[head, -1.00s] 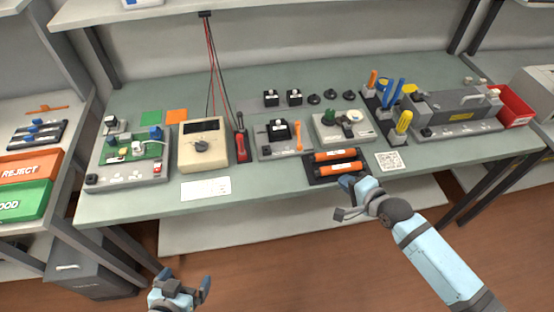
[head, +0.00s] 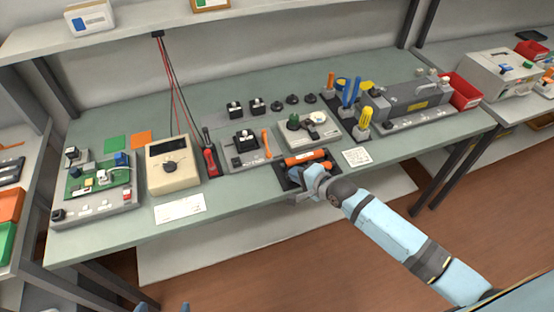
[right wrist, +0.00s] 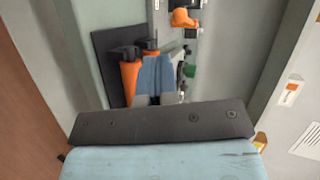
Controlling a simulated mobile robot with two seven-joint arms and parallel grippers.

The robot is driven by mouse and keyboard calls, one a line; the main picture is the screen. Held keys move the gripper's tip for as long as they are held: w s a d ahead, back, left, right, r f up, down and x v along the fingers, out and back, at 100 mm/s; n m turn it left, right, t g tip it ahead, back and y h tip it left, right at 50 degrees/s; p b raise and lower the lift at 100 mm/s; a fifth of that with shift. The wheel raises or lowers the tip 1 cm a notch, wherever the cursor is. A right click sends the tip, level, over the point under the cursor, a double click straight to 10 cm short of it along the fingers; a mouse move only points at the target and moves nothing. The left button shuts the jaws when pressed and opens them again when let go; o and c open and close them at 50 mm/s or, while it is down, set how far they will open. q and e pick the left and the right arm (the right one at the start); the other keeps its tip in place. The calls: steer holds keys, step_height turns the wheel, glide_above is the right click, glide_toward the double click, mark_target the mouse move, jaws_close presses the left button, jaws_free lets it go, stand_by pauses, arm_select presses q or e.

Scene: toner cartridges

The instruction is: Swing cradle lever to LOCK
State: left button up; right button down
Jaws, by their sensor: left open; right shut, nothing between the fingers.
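The cradle (head: 240,160) is a grey block with a black top part, in the middle of the bench. Its orange lever (head: 266,143) stands on its right side; an orange piece at the top of the right wrist view (right wrist: 183,19) looks like this lever. Any LOCK marking is too small to read. My right gripper (head: 299,180) is shut and empty, to the right and front of the cradle, apart from the lever, over the front of the cartridge tray. Its blue fingers (right wrist: 155,78) show beside the cartridges.
The black tray (head: 333,164) holds orange toner cartridges (head: 308,159); my right gripper partly hides them. A round-dial device (head: 318,131) stands behind the tray. A red-handled tool (head: 210,160) and a beige meter (head: 171,165) stand left of the cradle.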

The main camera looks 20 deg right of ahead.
arm_select(q)
steer(key=shift+a+r+p, duration=0.25)
steer(key=shift+r+p, duration=0.15)
steer(key=shift+p, duration=0.1)
arm_select(e)
steer(key=w+a, duration=0.1)
steer(key=w, duration=0.1)
steer(key=w+a, duration=0.1)
steer(key=w, duration=0.2)
steer(key=w+a+f, duration=0.1)
steer(key=w, duration=0.1)
steer(key=shift+w+a+f, duration=0.1)
steer(key=shift+w+a, duration=0.15)
steer(key=shift+a, duration=0.05)
arm_select(q)
steer(key=shift+w+r, duration=0.1)
arm_select(e)
steer(key=shift+a, duration=0.15)
